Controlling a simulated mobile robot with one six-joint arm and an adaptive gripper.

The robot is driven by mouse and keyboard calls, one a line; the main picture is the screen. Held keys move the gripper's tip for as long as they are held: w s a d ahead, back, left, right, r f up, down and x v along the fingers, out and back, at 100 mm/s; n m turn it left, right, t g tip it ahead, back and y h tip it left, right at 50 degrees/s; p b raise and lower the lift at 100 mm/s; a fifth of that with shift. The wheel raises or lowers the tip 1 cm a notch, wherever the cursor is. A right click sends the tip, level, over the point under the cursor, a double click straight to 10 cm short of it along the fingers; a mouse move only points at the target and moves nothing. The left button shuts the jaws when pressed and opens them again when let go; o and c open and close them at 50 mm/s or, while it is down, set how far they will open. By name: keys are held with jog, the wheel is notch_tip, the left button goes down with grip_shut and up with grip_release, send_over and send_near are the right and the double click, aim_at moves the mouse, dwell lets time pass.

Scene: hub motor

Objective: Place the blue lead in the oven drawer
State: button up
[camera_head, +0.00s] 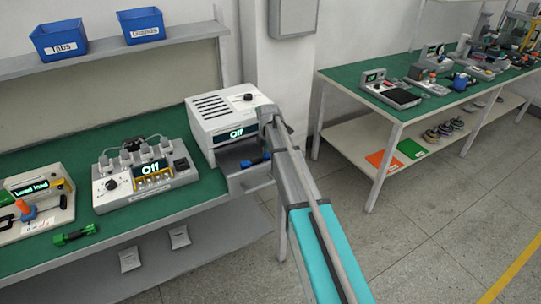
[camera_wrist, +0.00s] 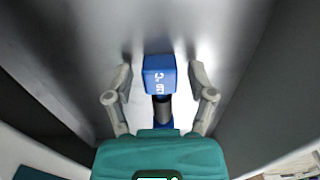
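The blue lead (camera_wrist: 160,76) has a blue block end with white lettering and a dark stem. In the wrist view it lies on a grey metal surface between my gripper's fingers (camera_wrist: 160,88). The fingers are spread, with a gap on each side of the lead. In the head view the blue lead (camera_head: 253,162) shows in the open drawer (camera_head: 246,178) under the white oven (camera_head: 222,118), whose display reads "Off". My arm hides part of the drawer and the gripper's fingers there.
Left of the oven on the green bench stands a grey multi-socket device (camera_head: 140,172) reading "Off". A green lead (camera_head: 74,235) lies near the bench's front edge, by a lead tester (camera_head: 36,205). Blue bins (camera_head: 60,40) stand on the shelf. A second bench (camera_head: 430,95) is at the right.

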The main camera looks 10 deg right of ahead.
jog(key=shift+r, duration=0.15)
dwell(0.3)
notch_tip(320, 180, up, 12)
jog(key=p, duration=1.2)
dwell(0.6)
jog(key=s+m, duration=2.1)
jog(key=s, duration=0.8)
jog(key=shift+s+d+m, duration=0.2)
jog(key=shift+d+m, duration=0.1)
jog(key=shift+d, duration=0.05)
